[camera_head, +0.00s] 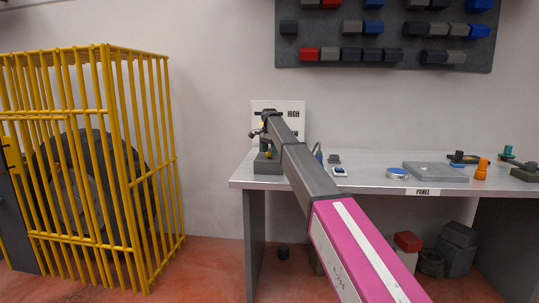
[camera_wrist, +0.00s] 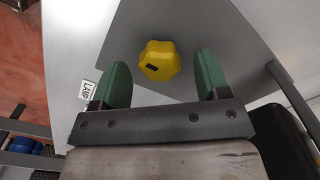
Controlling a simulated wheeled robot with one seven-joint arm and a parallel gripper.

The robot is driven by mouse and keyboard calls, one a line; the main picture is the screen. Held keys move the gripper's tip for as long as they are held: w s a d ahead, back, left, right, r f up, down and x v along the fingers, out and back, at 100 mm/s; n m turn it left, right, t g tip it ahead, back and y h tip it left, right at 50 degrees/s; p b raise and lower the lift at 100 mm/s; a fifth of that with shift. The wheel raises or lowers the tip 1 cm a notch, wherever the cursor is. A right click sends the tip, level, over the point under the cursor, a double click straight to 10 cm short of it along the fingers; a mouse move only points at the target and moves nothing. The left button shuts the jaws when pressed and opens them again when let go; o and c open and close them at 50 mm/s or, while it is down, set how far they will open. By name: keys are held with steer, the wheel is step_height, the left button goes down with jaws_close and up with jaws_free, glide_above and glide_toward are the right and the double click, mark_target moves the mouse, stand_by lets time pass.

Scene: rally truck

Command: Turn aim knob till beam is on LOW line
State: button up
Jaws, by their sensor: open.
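The yellow lobed aim knob (camera_wrist: 159,61) with a dark mark on its face is in the wrist view. My gripper (camera_wrist: 160,70) is open, its green fingers at either side of the knob with a gap on each side; how deep the knob sits between them I cannot tell. In the head view my gripper (camera_head: 262,130) is at the bench's left end, above a grey block (camera_head: 267,167). Behind it stands a white board (camera_head: 283,105) marked HIGH. My arm covers much of the board's lower part; I see no LOW line and no beam.
A LAMP label (camera_wrist: 87,90) lies left of the fingers. The bench (camera_head: 375,183) holds a blue-rimmed round item (camera_head: 397,174), a grey tray (camera_head: 435,172) and an orange piece (camera_head: 482,168) to the right. A yellow cage (camera_head: 115,160) stands left, apart from the bench.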

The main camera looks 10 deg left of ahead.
steer(key=shift+f, duration=0.85)
steer(key=c, duration=0.9)
steer(key=shift+c, duration=0.2)
steer(key=shift+n, duration=0.4)
